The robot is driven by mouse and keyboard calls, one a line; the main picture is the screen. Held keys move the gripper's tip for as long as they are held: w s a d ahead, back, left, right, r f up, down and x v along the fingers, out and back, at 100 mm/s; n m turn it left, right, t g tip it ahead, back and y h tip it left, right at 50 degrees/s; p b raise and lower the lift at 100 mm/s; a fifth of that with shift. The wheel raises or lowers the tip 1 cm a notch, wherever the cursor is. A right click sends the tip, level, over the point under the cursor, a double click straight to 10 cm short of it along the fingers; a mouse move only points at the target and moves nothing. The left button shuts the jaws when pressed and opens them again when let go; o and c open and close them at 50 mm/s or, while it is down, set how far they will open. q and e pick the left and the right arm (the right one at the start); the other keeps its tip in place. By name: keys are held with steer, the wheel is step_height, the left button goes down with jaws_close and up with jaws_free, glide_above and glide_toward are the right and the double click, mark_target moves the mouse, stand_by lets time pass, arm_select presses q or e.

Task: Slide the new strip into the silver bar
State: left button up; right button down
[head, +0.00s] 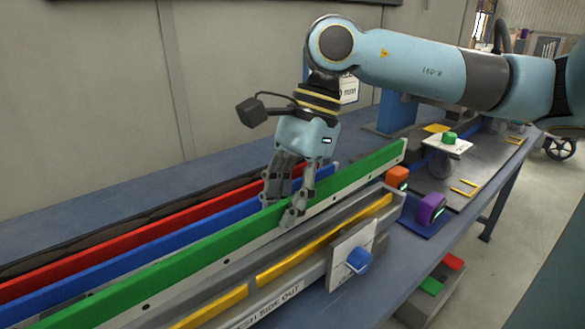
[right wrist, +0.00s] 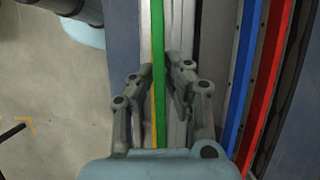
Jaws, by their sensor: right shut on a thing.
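A long green strip (head: 185,237) with a grey, holed lower edge runs from the lower left to the upper right in the head view. My right gripper (head: 279,208) is shut on it near its far part, with fingers on both sides. In the right wrist view the green strip (right wrist: 159,95) passes between the fingertips (right wrist: 161,75). A silver bar (head: 330,228) with yellow segments (head: 320,245) lies along the near side of the strip, which looks apart from it in the head view. Whether they touch is hidden. My left gripper is not in view.
A blue strip (head: 160,228) and a red strip (head: 140,223) stand in rows behind. A white plate with a blue knob (head: 359,261) is on the bar's front. Orange (head: 397,177) and purple (head: 431,209) blocks sit at the right of the blue bench.

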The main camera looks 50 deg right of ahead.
steer(key=w+a+r+p, duration=0.2)
steer(key=a, duration=0.5)
steer(key=shift+d+f+b, duration=0.15)
steer(key=shift+f+b, duration=0.85)
steer(key=shift+f, duration=1.35)
steer(key=shift+b, duration=0.45)
steer(key=shift+b, duration=0.4)
steer(key=shift+f+b, duration=1)
steer(key=shift+b, duration=0.25)
steer(key=shift+f+b, duration=0.65)
steer(key=shift+b, duration=0.05)
steer(key=c, duration=1.3)
jaws_free()
